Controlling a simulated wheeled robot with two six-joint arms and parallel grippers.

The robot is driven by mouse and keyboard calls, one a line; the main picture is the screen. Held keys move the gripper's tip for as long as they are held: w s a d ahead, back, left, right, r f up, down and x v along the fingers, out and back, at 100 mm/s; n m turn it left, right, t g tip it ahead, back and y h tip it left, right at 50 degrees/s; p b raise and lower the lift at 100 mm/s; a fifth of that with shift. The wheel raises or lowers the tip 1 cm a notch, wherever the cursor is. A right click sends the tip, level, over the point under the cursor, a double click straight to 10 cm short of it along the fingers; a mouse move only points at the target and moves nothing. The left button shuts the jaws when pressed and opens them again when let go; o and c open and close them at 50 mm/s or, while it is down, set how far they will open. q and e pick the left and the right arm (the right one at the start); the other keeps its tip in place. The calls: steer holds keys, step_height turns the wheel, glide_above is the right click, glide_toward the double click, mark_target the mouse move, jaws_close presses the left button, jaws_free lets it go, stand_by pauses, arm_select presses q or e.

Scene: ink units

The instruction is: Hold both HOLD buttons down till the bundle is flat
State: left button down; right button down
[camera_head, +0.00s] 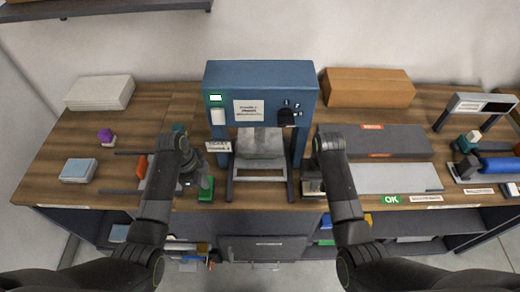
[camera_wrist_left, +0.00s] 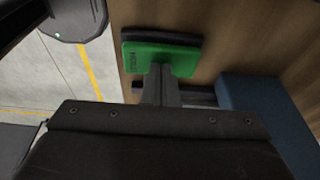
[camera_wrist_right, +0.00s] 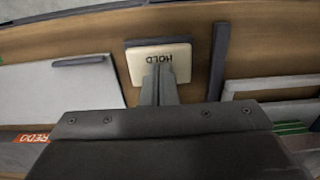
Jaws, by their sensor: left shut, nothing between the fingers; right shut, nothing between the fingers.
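The blue press (camera_head: 260,78) stands at the middle of the counter. A grey piece (camera_head: 260,145) shows in its opening; I cannot tell platen from bundle, or whether the bundle is flat. The left HOLD button (camera_wrist_left: 160,58) is green and the right HOLD button (camera_wrist_right: 150,62) is cream. My left gripper (camera_wrist_left: 162,72) is shut and empty, its tips at the green button. My right gripper (camera_wrist_right: 158,72) is shut and empty, its tips over the cream button. Contact at the right is unclear. In the head view the arms partly hide both buttons.
Dark and pale grey trays (camera_head: 385,142) lie right of the press, near a green OK label (camera_head: 391,199). A blue roller (camera_head: 500,166) is at the far right. A purple-topped stamp (camera_head: 105,136) stands at left.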

arm_select(q)
steer(key=shift+d+v, duration=0.2)
steer(key=shift+v, duration=0.7)
steer(key=shift+d+v, duration=0.25)
steer(key=shift+v, duration=0.7)
steer(key=shift+d+v, duration=0.2)
steer(key=shift+v, duration=0.7)
steer(key=shift+r, duration=0.2)
arm_select(e)
steer(key=shift+r, duration=3.05)
